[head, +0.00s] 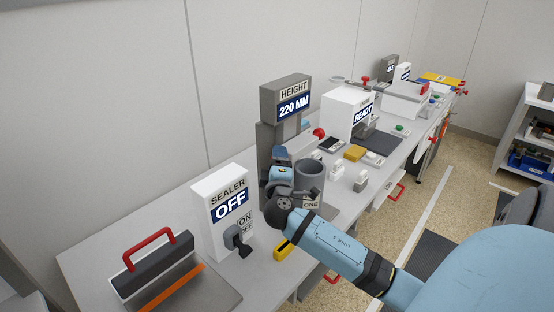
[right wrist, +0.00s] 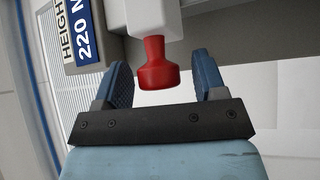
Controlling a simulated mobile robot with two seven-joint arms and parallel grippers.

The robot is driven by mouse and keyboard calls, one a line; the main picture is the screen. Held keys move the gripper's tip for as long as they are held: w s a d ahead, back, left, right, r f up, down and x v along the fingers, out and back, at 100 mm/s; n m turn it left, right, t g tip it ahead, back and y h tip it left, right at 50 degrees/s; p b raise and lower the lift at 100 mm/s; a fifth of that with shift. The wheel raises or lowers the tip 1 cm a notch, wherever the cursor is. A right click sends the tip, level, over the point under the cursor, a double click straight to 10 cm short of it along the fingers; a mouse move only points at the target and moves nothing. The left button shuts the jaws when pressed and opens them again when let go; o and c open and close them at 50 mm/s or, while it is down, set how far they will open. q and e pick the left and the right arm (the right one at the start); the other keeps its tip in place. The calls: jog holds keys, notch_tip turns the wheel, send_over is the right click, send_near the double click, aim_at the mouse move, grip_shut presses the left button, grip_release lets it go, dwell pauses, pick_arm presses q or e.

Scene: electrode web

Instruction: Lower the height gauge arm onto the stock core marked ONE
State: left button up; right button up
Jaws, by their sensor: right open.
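The height gauge (head: 284,105) is a grey column whose display reads 220 MM; the display (right wrist: 78,30) also shows in the right wrist view. The grey, hollow stock core (head: 309,178) stands upright below, by a label reading ONE (head: 310,205). My right gripper (head: 282,157) is close to the gauge column, left of the core's top. In the right wrist view its blue fingers (right wrist: 160,82) are open, with a red knob (right wrist: 156,65) on a white block between them and gaps on both sides. My arm partly hides the gauge's lower part. My left gripper is not in view.
A sealer box (head: 225,208) reading OFF and a press with a red handle (head: 149,248) stand at the front left. A yellow piece (head: 283,251) lies near my wrist. A READY box (head: 349,112) and several small items stand farther along the bench.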

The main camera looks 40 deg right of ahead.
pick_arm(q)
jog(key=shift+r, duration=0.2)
pick_arm(e)
jog(key=shift+c, duration=0.9)
grip_shut()
pick_arm(q)
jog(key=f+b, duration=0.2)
jog(key=b, duration=0.1)
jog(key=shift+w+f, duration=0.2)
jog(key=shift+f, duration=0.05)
pick_arm(e)
notch_tip(320, 180, down, 4)
jog(key=shift+r, duration=0.25)
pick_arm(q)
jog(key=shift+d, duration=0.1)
pick_arm(e)
jog(key=shift+o, duration=0.9)
grip_release()
pick_arm(q)
jog(key=b, duration=0.1)
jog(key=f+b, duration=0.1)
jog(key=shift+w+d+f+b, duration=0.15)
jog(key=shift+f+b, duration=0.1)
jog(key=shift+b, duration=0.1)
pick_arm(e)
jog(key=v, duration=1.3)
jog(key=shift+s+a, duration=0.15)
jog(key=shift+s, duration=0.15)
